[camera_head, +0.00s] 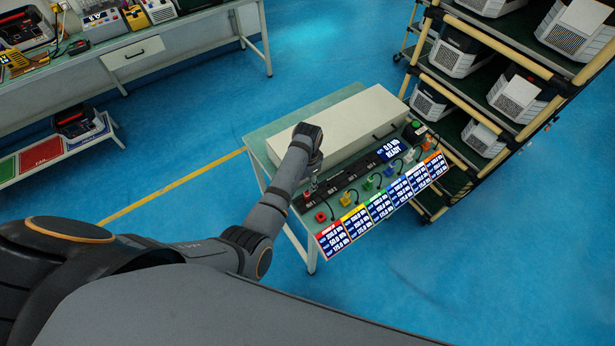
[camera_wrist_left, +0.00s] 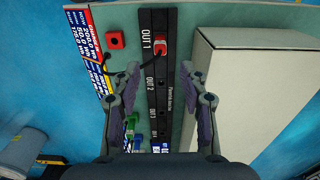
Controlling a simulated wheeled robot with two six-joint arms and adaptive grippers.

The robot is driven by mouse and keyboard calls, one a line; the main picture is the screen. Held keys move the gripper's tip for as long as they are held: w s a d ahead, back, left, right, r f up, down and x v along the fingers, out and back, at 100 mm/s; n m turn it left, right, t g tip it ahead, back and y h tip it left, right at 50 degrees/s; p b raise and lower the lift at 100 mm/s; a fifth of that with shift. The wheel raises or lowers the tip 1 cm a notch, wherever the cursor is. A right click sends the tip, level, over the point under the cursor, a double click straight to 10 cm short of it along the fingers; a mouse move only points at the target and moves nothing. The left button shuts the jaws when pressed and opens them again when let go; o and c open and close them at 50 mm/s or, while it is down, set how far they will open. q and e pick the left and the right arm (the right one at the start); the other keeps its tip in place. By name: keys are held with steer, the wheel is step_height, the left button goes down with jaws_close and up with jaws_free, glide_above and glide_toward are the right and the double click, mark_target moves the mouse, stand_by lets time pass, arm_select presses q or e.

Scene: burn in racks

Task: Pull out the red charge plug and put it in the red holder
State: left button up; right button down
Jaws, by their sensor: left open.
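The red charge plug (camera_wrist_left: 161,46) sits in the strip at the OUT 1 label in the left wrist view, with a dark cable at it. The red holder (camera_wrist_left: 115,40) is a small red block with a dark hole, left of the strip; it also shows in the head view (camera_head: 320,216). My left gripper (camera_wrist_left: 164,74) is open and empty, its fingers either side of the dark socket strip (camera_wrist_left: 160,100), with the plug just ahead of the fingertips. My right gripper is not in view.
A long pale box (camera_head: 345,125) lies on the bench behind the strip, close to my gripper's right finger. Other coloured holders and plugs, such as a yellow one (camera_head: 345,199), line the front, above screens (camera_head: 380,207). A shelf rack (camera_head: 470,90) stands right.

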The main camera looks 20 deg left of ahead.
mark_target(307, 192)
arm_select(q)
step_height(307, 192, down, 4)
steer(key=shift+f, duration=0.1)
step_height(307, 192, down, 4)
steer(key=b, duration=0.4)
steer(key=shift+f+b, duration=0.35)
steer(key=shift+b, duration=0.4)
steer(key=shift+r, duration=0.1)
jaws_close()
